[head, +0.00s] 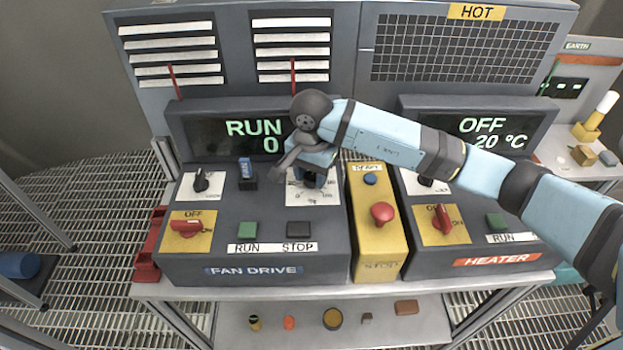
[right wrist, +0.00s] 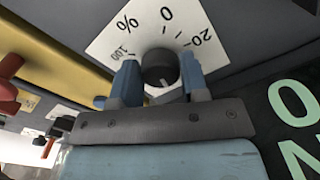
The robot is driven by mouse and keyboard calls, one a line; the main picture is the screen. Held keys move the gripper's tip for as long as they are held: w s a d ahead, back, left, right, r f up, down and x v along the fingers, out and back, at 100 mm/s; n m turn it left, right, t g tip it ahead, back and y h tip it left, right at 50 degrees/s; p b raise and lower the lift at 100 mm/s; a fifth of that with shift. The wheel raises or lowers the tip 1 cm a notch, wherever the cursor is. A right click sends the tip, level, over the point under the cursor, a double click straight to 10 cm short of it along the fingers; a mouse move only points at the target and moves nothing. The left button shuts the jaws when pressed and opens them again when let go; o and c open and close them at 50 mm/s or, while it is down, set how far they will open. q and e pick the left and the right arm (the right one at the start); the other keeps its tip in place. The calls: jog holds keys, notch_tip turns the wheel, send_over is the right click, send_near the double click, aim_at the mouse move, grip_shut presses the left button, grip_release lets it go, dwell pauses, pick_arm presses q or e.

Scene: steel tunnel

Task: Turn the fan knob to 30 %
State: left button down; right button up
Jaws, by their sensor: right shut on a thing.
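The fan knob (right wrist: 159,66) is a dark round knob on a white percent dial plate (right wrist: 125,42), with 0, 20 and 100 legible around it. In the right wrist view it sits between the two blue fingers of my right gripper (right wrist: 160,78), which is shut on it. In the head view my right gripper (head: 314,177) covers the knob, and only part of the dial plate (head: 327,197) shows. The fan display (head: 240,137) reads RUN, with a 0 below, partly hidden by my arm. My left gripper is out of view.
A yellow box with a red mushroom button (head: 382,213) stands right of the fan drive panel (head: 250,265). The heater panel (head: 495,262) lies beyond it, under my right arm. A blue-handled switch (head: 246,172) is left of the dial.

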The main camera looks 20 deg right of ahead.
jog(key=shift+f+m+b, duration=0.2)
jog(key=shift+m+b, duration=0.6)
jog(key=shift+m, duration=0.1)
jog(key=shift+m+b, duration=0.8)
jog(key=shift+m, duration=0.1)
jog(key=m+b, duration=0.4)
jog(key=m, duration=0.1)
jog(key=shift+w, duration=0.1)
jog(key=m+b, duration=0.1)
jog(key=m, duration=0.1)
jog(key=shift+r+m, duration=0.1)
jog(key=shift+m, duration=0.2)
jog(key=shift+r+m+b, duration=0.1)
jog(key=shift+m+b, duration=0.4)
jog(key=shift+m, duration=0.3)
jog(key=o, duration=0.9)
jog(key=shift+o, duration=0.2)
